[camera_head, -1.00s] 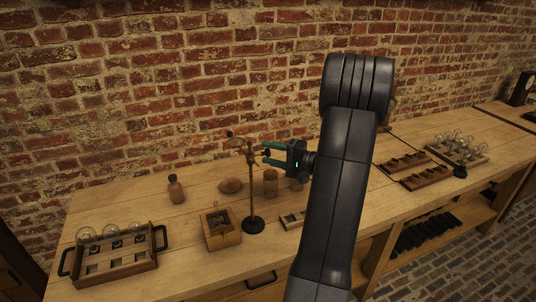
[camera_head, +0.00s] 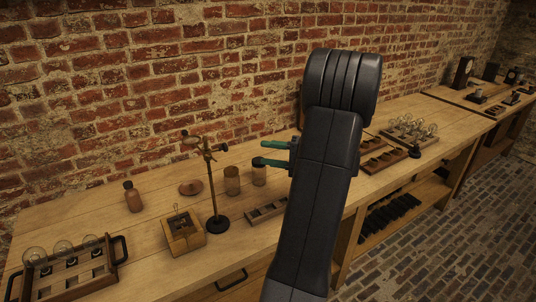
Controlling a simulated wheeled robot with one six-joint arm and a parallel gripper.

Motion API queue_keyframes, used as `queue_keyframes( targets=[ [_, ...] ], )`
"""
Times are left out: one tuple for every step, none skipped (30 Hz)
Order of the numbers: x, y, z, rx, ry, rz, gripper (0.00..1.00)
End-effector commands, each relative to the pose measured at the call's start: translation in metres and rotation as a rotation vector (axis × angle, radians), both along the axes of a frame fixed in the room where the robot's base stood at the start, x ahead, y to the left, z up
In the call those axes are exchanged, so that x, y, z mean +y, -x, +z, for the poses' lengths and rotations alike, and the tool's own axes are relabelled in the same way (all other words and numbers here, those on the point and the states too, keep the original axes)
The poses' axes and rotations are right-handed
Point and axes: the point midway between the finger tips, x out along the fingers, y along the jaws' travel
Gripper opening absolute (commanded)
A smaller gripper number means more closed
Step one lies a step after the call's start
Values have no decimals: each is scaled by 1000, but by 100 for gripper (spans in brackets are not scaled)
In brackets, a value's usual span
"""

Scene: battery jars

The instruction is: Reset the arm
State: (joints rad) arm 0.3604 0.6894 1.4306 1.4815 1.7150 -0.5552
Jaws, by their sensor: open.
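My gripper (camera_head: 263,153) shows in the head view with its two green fingers pointing left, apart from each other and with nothing between them. It is above the wooden bench (camera_head: 140,235), to the right of a clamp stand (camera_head: 212,190). My dark arm rises in the middle right of the view and hides part of the bench behind it. The gripper's body is mostly hidden behind the arm.
A wooden box (camera_head: 183,232), a brown bottle (camera_head: 132,197) and two brown jars (camera_head: 232,181) stand near the stand. A rack of glass bulbs (camera_head: 410,131) is at the right. A brick wall is behind.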

Motion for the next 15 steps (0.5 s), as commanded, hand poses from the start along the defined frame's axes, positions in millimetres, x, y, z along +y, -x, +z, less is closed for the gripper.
queue_keyframes(
  targets=[
    [0,0,0,0,0,0,43],
    [0,0,0,0,0,0,43],
    [1,0,0,0,0,0,43],
    [2,0,0,0,0,1,43],
    [4,-1,1,0,-1,1,43],
    [7,-1,1,0,-1,1,43],
    [10,-2,1,0,-1,1,43],
    [14,-3,1,1,-1,2,43],
    [20,-4,2,0,-1,3,43],
    [24,-4,2,0,-1,3,43],
    [30,-5,2,0,0,4,43],
    [37,-7,2,0,0,4,43],
    [43,-8,3,0,-1,4,43],
    [49,-9,3,0,-1,5,43],
    [57,-11,3,1,0,4,43]
  ],
)
